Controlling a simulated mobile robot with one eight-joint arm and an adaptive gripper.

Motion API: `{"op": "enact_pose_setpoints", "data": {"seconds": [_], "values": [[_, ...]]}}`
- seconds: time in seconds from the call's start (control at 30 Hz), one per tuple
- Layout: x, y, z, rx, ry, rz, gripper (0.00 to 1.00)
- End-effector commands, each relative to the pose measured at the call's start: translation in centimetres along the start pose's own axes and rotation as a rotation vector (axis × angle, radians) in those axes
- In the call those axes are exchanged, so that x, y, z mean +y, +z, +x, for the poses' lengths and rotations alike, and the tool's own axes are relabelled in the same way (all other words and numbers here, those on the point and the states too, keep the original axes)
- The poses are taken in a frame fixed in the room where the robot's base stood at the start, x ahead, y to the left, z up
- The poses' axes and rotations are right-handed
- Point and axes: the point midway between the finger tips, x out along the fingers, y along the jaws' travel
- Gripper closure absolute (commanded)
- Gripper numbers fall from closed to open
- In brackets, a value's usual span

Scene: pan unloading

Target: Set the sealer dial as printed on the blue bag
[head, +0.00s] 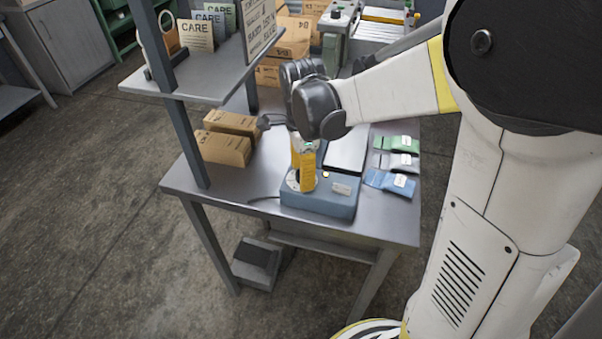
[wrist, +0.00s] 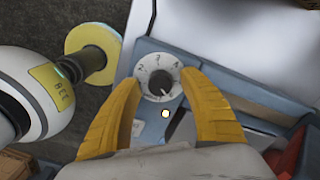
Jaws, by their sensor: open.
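The blue sealer (head: 335,203) stands at the table's front edge. Its round white dial (wrist: 158,78) has a numbered rim; 2, 3 and 4 seem readable along its upper side. A dark pointer mark seems to lie toward its lower right, but the exact setting is unclear. My gripper (wrist: 160,82) is open, its yellow fingers on either side of the dial; I cannot tell whether they touch it. In the head view my gripper (head: 301,186) points down and partly hides the dial. The blue bag (head: 376,179) lies right of the sealer; its label print is too small to read.
A grey bag (head: 384,161) and a green bag (head: 388,142) lie behind the blue one. Cardboard boxes (head: 222,147) sit left on the table (head: 262,190), below a shelf (head: 205,92). A small light (wrist: 165,113) glows beside the dial.

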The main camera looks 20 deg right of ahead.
Motion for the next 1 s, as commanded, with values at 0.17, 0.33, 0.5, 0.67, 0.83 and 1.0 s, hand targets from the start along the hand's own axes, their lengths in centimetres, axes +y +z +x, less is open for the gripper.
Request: {"op": "enact_pose_setpoints", "data": {"seconds": [0.17,0.33,0.5,0.67,0.83,1.0], "values": [[0.01,0.00,-0.02,0.000,0.000,0.000,0.50],[0.01,0.00,-0.03,0.000,0.000,0.000,0.88],[0.01,0.00,-0.03,0.000,0.000,-0.001,1.00],[0.01,0.00,-0.05,0.000,0.000,-0.016,1.00],[0.01,-0.01,-0.08,0.000,0.000,-0.077,1.00],[0.02,0.00,-0.11,0.000,0.000,-0.191,1.00]]}}
